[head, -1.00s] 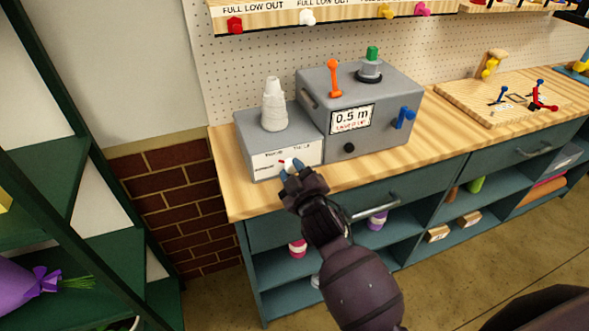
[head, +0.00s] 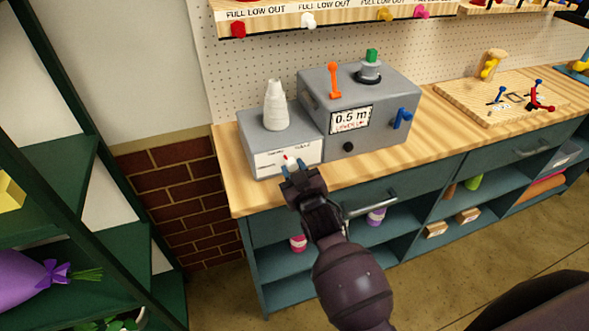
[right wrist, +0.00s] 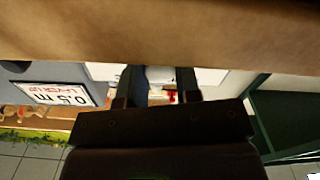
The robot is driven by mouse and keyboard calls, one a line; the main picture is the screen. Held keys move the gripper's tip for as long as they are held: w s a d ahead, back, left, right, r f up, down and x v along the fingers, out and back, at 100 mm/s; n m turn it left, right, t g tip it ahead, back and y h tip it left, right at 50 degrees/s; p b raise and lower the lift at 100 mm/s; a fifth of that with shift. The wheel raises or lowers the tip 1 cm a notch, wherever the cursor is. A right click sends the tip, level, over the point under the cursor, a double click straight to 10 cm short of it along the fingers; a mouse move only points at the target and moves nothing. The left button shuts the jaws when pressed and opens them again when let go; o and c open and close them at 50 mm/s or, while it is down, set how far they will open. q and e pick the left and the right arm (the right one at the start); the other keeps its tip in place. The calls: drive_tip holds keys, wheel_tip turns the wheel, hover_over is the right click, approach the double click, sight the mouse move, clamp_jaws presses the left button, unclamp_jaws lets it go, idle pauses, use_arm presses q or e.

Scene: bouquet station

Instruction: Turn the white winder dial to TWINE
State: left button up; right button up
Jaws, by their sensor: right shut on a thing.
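The white winder dial (head: 292,160) is on the front face of a small grey box with a white label panel (head: 270,163). A small red mark shows at its upper left. The panel's small words are too blurred to read surely. My right gripper (head: 296,168) is at the dial from the front, its bluish fingertips on either side, shut on it. In the right wrist view, which is upside down, a white piece of the dial (right wrist: 160,75) sits between the two dark fingers. The fingers hide part of the dial. My left gripper is not in view.
A white twine cone (head: 275,108) stands on the grey box. The larger grey machine (head: 365,95) beside it has orange, green and blue controls and a "0.5 m" display. A wooden board (head: 500,98) lies to the right. A green shelf (head: 50,200) stands at the left.

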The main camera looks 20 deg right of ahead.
drive_tip(key=o, duration=0.9)
drive_tip(key=shift+s, duration=0.1)
drive_tip(key=s, duration=1)
drive_tip(key=shift+s+d, duration=0.2)
drive_tip(key=shift+s, duration=0.15)
drive_tip(key=s+d+f+g, duration=0.2)
drive_tip(key=s+d+f, duration=0.1)
drive_tip(key=s+f, duration=0.2)
drive_tip(key=s+d+f+m+g, duration=0.1)
drive_tip(key=s+d+f+g, duration=0.1)
drive_tip(key=s+f, duration=0.3)
drive_tip(key=s+d+f+m+g, duration=0.1)
drive_tip(key=s+d+f+g, duration=0.1)
drive_tip(key=s+d+f, duration=0.3)
drive_tip(key=shift+s+d+f+g+h, duration=0.1)
drive_tip(key=shift+s+f+g+h, duration=0.2)
drive_tip(key=shift+s+h, duration=0.15)
